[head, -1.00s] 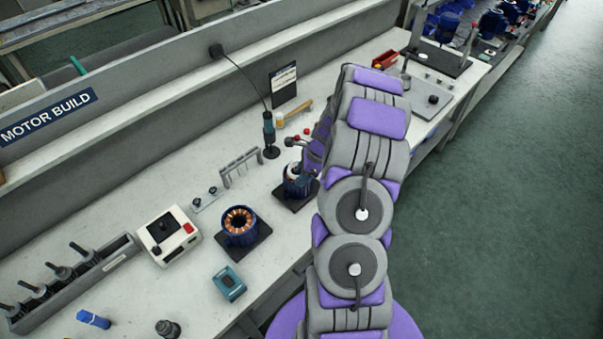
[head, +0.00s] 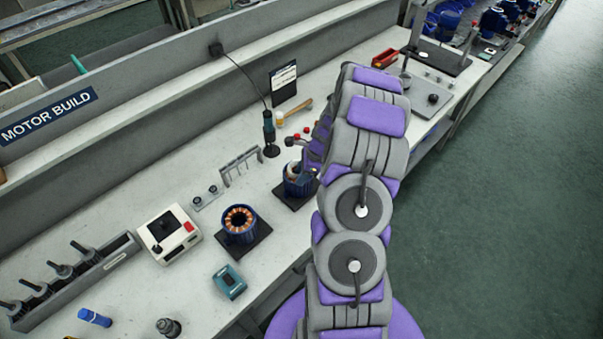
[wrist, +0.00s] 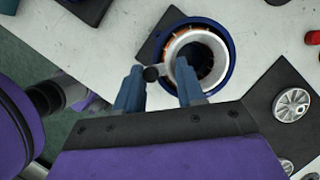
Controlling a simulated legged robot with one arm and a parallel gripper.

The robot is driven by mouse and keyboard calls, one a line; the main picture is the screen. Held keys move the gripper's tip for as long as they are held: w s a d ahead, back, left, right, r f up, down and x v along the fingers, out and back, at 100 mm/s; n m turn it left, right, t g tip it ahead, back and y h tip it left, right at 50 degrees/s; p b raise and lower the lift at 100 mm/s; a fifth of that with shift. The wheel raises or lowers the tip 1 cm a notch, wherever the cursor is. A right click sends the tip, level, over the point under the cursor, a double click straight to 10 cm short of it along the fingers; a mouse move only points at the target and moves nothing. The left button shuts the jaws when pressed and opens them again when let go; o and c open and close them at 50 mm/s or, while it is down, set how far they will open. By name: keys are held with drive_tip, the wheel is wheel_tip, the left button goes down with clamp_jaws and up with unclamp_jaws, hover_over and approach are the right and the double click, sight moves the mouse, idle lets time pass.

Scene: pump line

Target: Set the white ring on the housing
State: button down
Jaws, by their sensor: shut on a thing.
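The white ring (wrist: 174,46) appears over the mouth of the blue housing (wrist: 231,58) in the wrist view, roughly centred inside its blue rim. Copper windings show inside the ring. A dark knob on the ring's near left side lies between the fingers of my gripper (wrist: 160,84), which is shut on the ring there. Whether the ring touches the housing or hovers just above it, I cannot tell. In the head view the housing (head: 297,186) stands upright on a dark pad, left of my arm. My fingertips are hidden behind my arm there.
A second blue motor body with copper windings (head: 240,226) stands to the left on its own pad. A white control box (head: 168,234), a teal device (head: 229,282) and a small rack (head: 240,168) are nearby. A dark screwdriver tool (head: 269,134) hangs behind. Metal discs (wrist: 292,104) lie at right.

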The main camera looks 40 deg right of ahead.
drive_tip(key=shift+c, duration=1.8)
unclamp_jaws()
drive_tip(key=shift+r+p, duration=2.15)
drive_tip(key=shift+r, duration=0.45)
